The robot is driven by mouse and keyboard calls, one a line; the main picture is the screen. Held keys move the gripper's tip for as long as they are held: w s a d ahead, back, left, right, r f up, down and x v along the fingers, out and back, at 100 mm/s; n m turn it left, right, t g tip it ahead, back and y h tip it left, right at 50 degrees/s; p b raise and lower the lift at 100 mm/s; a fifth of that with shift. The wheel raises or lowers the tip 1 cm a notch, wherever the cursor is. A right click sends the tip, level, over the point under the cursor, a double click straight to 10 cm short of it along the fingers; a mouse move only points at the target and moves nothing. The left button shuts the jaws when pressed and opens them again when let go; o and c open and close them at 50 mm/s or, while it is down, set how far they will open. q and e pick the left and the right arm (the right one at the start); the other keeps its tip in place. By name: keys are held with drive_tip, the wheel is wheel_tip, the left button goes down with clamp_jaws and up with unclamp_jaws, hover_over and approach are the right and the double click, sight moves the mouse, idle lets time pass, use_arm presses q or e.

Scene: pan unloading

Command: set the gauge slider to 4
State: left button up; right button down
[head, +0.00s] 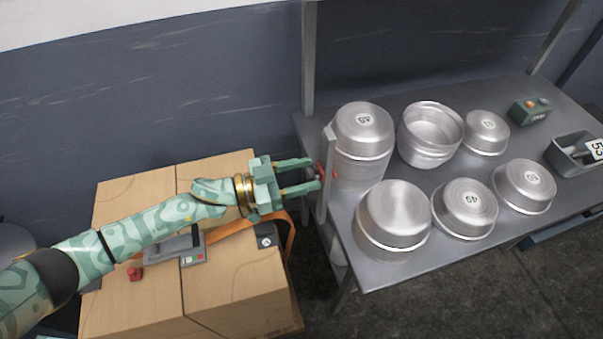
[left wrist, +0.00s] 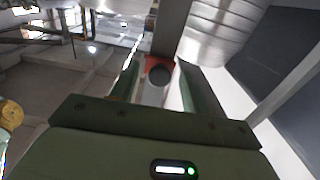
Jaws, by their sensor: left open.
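A grey upright gauge post (head: 325,177) stands at the left end of the metal table. A small red slider (head: 320,170) sits on it, and the left wrist view shows it as a red piece (left wrist: 155,62) with a dark round face. My left gripper (head: 314,175) is open, its fingers pointing right at the slider. In the left wrist view the slider lies between the two fingertips (left wrist: 158,80), at or just beyond them; I cannot tell whether they touch. The scale marks cannot be read. My right gripper is not in view.
Several metal pans, such as a tall stack (head: 362,150) close behind the post, stand on the table (head: 345,270). A green button box (head: 530,110) and a grey bin (head: 572,160) are at the right. Wooden boxes (head: 225,290) lie below my left arm.

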use_arm(q)
clamp_jaws()
wheel_tip(320, 180, down, 4)
drive_tip(key=shift+r+b, duration=0.1)
drive_tip(key=shift+b, duration=0.95)
unclamp_jaws()
drive_tip(key=shift+a, duration=0.1)
